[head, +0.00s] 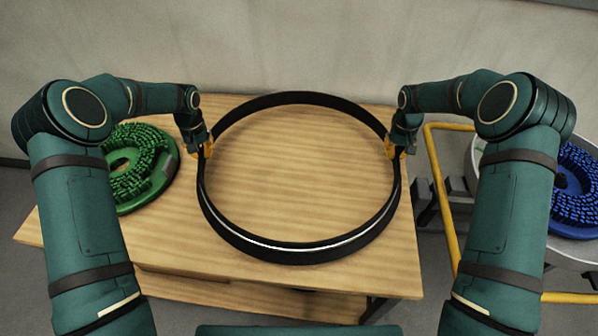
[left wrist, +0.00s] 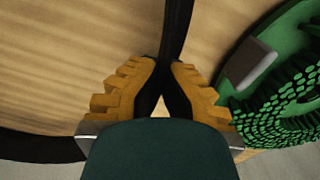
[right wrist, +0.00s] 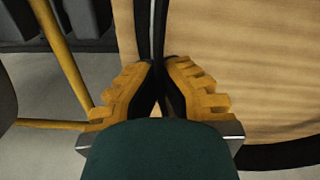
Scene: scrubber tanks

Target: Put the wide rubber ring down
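The wide rubber ring (head: 301,249) is a large black hoop with a pale glossy line along its near side. It is over the wooden table (head: 300,190) in the head view; I cannot tell whether it touches the top. My left gripper (head: 204,150) is shut on the ring's left wall; the wall runs between its orange fingers in the left wrist view (left wrist: 175,35). My right gripper (head: 395,149) is shut on the ring's right wall, also seen between the fingers in the right wrist view (right wrist: 157,30). The fingers hide the gripped spots.
A green round brush (head: 135,165) lies on the table's left side, close to my left gripper. Right of the table are a yellow tube frame (head: 440,190) and a blue brush (head: 575,195) in a pale round housing. A wall stands behind the table.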

